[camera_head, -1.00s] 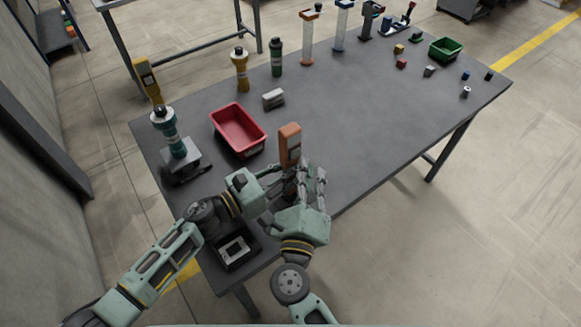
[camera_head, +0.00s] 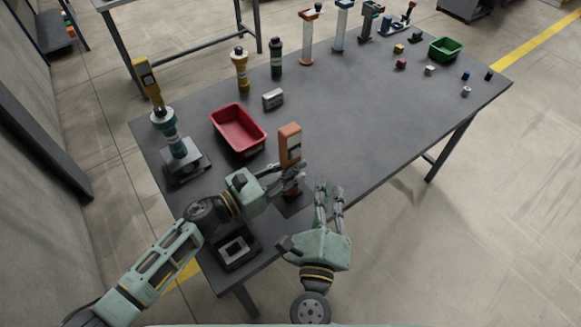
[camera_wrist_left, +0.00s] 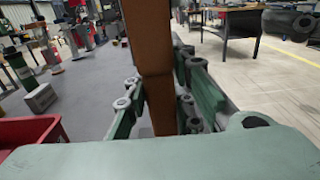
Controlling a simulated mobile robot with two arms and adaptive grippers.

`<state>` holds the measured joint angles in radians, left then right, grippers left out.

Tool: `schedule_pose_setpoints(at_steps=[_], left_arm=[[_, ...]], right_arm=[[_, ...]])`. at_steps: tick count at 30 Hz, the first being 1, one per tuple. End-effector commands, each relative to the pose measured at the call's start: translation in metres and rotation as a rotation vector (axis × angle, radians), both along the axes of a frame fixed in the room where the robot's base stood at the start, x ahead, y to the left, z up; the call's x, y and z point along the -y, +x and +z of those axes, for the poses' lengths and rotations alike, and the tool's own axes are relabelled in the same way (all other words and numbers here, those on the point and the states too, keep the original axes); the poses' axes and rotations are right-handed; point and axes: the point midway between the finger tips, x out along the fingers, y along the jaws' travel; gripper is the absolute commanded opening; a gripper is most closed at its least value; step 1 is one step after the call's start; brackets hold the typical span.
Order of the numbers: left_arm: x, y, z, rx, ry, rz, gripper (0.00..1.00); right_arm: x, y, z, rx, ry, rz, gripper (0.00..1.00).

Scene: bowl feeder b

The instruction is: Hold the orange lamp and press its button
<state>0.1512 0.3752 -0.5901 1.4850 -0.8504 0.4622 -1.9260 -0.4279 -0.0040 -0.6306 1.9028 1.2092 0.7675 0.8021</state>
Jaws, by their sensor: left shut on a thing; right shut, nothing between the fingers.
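In the left wrist view the orange body (camera_wrist_left: 153,60) rises between the fingers of my left gripper (camera_wrist_left: 163,105). My right gripper (camera_head: 329,192) is shut and empty, to the right of the lamp and apart from it, by the table's front edge. I cannot make out the button. The lower part of the lamp is partly hidden by my left gripper.
A red bin (camera_head: 238,128) sits left of the lamp, with a small grey block (camera_head: 273,98) behind it. A dark device (camera_head: 236,250) lies under my left arm. Several torch-like lamps stand along the far left side. The table (camera_head: 375,130) is clear to the lamp's right.

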Motion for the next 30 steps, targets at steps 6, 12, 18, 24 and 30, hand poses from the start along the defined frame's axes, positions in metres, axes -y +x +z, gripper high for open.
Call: schedule_pose_setpoints(at_steps=[6, 12, 18, 24, 30], left_arm=[[0.000, -0.001, -0.002, -0.005, 0.000, -0.002, 0.00], [0.000, -0.001, -0.002, -0.004, 0.000, -0.001, 0.35], [0.000, 0.000, -0.001, -0.001, 0.000, -0.001, 0.45], [0.000, -0.001, 0.000, -0.001, -0.001, 0.000, 0.45], [-0.017, -0.012, -0.001, -0.003, 0.002, 0.001, 0.45]], right_arm=[[0.001, -0.002, 0.000, 0.001, 0.000, 0.000, 0.00], [0.001, -0.002, 0.000, 0.001, 0.000, -0.001, 0.00], [0.001, -0.001, 0.000, 0.001, 0.000, -0.001, 0.00], [0.001, -0.001, 0.000, 0.001, 0.000, -0.001, 0.00], [0.001, -0.001, 0.000, 0.001, 0.000, -0.001, 0.00]])
